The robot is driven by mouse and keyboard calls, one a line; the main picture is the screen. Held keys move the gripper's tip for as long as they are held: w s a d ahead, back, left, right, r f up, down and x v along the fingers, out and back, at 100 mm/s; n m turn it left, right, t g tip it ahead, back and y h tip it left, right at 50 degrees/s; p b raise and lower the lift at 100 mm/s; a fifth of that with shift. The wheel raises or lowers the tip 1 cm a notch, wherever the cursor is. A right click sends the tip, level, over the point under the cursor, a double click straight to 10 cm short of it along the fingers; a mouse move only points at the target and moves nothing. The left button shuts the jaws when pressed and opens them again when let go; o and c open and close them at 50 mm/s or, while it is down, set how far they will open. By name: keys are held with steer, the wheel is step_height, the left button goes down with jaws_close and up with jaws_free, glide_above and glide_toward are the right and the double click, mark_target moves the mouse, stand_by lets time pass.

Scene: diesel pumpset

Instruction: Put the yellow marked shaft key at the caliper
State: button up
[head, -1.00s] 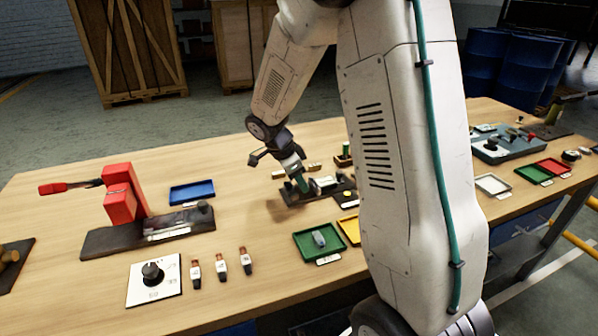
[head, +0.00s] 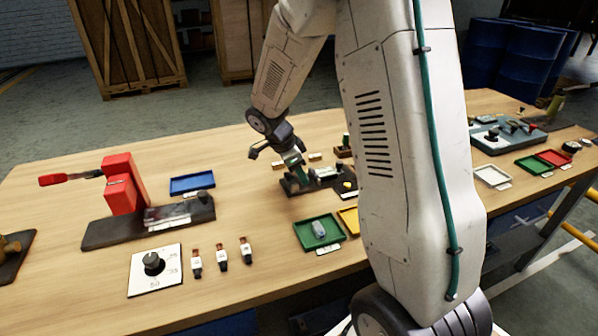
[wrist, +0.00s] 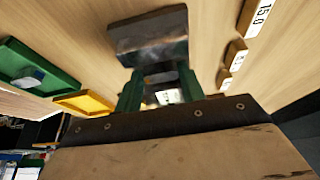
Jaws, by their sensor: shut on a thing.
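My gripper (head: 297,175) is at the left part of a dark-based bench fixture (head: 325,174), which I take to be the caliper. Its green fingers show in the wrist view (wrist: 160,90), shut on a small grey piece (wrist: 158,76) between them. I take this piece for the shaft key; its yellow mark is not visible. A dark metal block (wrist: 150,38) lies just beyond the fingertips. Whether the held piece touches the fixture cannot be told.
A green tray (head: 303,239) with a grey piece in it and a partly hidden yellow tray (head: 349,217) stand in front. A red press (head: 122,185), a blue tray (head: 192,183) and a dial card (head: 155,268) are left. Small labelled blocks (wrist: 257,18) lie beside the fixture.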

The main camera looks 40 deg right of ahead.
steer(key=shift+f, duration=0.35)
steer(key=o, duration=1.1)
steer(key=shift+r, duration=3.55)
